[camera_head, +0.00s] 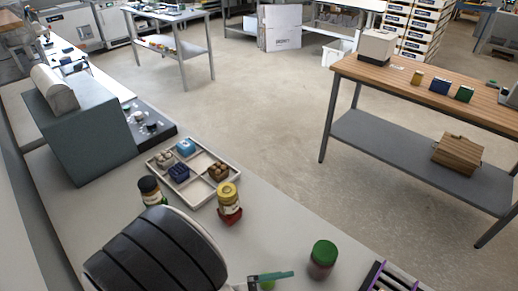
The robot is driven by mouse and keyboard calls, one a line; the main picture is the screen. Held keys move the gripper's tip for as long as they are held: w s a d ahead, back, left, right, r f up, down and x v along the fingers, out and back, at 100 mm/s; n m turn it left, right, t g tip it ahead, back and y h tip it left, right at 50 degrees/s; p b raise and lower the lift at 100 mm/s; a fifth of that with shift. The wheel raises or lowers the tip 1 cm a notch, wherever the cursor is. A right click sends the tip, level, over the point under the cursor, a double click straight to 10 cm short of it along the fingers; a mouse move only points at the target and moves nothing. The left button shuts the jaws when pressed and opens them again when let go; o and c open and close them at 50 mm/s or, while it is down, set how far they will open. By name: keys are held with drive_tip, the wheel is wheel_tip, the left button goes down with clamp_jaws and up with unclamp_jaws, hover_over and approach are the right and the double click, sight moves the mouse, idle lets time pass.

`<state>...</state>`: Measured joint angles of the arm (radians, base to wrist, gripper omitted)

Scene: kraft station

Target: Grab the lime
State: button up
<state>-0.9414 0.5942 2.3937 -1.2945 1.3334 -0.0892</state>
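My gripper (272,277) is at the bottom edge of the head view, with a teal finger reaching to the right. A small green, rounded thing, which looks like the lime (267,285), shows just below that finger. Only a little of it is visible; the finger and the picture edge hide the rest. I cannot tell whether the finger touches it or only passes in front of it. The second finger is not clearly seen, so the opening between the fingers cannot be judged.
A green-lidded jar (322,260) stands right of my gripper, with a black and purple rack (391,279) beyond. A yellow-capped bottle (229,204), a black-capped bottle (151,192) and a divided tray (213,199) stand farther back. The counter between bottle and jar is clear.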

sight(263, 287)
drive_tip(key=a+f+n+t+y, duration=0.1)
drive_tip(key=a+f+n+t, duration=0.1)
drive_tip(key=n, duration=0.2)
drive_tip(key=w+a+f+n+t+y, duration=0.1)
drive_tip(key=a+f+n+t, duration=0.1)
drive_tip(key=a+f+n, duration=0.1)
drive_tip(key=a+f+n+t+y, duration=0.1)
drive_tip(key=a+f+n+t, duration=0.1)
drive_tip(key=f+n, duration=0.1)
drive_tip(key=shift+w+a+f+n+t+y, duration=0.15)
drive_tip(key=shift+a+n+t+y, duration=0.2)
drive_tip(key=shift+n, duration=0.45)
drive_tip(key=x, duration=0.7)
drive_tip(key=shift+w+d, duration=0.1)
clamp_jaws()
